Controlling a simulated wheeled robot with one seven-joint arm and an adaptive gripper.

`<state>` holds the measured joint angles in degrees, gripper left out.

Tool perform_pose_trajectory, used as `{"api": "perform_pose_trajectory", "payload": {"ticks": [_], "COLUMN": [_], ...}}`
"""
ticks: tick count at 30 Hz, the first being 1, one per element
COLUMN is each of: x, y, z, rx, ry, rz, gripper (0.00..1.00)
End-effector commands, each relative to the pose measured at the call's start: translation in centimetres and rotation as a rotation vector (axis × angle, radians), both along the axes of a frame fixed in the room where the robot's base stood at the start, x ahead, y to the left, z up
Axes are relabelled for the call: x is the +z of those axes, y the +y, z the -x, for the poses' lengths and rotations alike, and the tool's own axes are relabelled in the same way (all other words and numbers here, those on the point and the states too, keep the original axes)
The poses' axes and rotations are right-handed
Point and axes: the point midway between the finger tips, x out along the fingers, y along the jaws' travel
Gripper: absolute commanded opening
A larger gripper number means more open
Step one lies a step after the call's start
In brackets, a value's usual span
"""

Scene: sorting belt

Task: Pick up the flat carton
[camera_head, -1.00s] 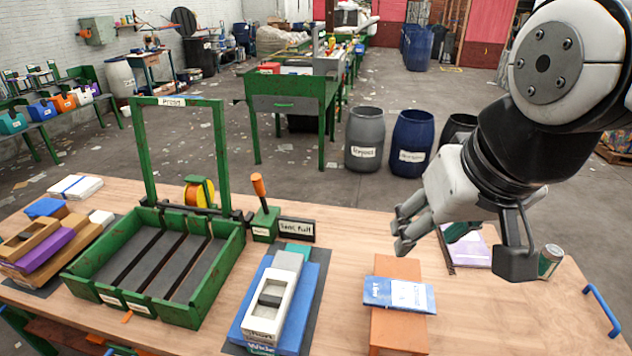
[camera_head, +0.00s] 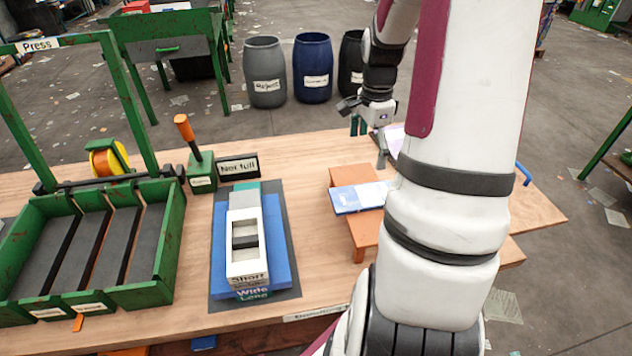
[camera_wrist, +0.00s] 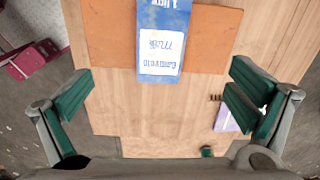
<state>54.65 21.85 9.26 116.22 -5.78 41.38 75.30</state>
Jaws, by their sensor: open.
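The flat carton (camera_head: 346,199), blue with a white label, lies on an orange stand (camera_head: 361,240) on the wooden table. Its right end is partly hidden behind my arm in the head view. The carton also shows at the top middle of the wrist view (camera_wrist: 152,72), its printing upside down. My gripper (camera_head: 366,128) is beyond the stand, above the table's far side. In the wrist view my gripper (camera_wrist: 158,95) is open and empty, its green-padded fingers spread wide, with the carton's near end ahead between them.
A blue, white and teal stack (camera_head: 279,240) lies on a dark mat left of the stand. A green divided tray (camera_head: 172,250) under a press frame (camera_head: 12,125) is farther left. A purple-white item (camera_wrist: 227,119) lies on the table. Barrels (camera_head: 313,70) stand behind.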

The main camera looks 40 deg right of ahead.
Motion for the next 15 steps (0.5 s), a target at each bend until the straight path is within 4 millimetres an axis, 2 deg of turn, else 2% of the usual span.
{"api": "perform_pose_trajectory", "payload": {"ticks": [1, 4, 8, 15], "x": [-0.9, -1.8, -3.3, -7.8], "y": [-0.7, -1.2, -1.2, -1.1], "z": [0.2, 0.5, 0.5, 0.5], "rx": [-0.037, -0.076, -0.082, -0.079], "ry": [0.003, 0.006, 0.008, 0.009], "rz": [-0.009, -0.017, -0.02, -0.022], "gripper": [1.0, 1.0, 1.0, 1.0]}}
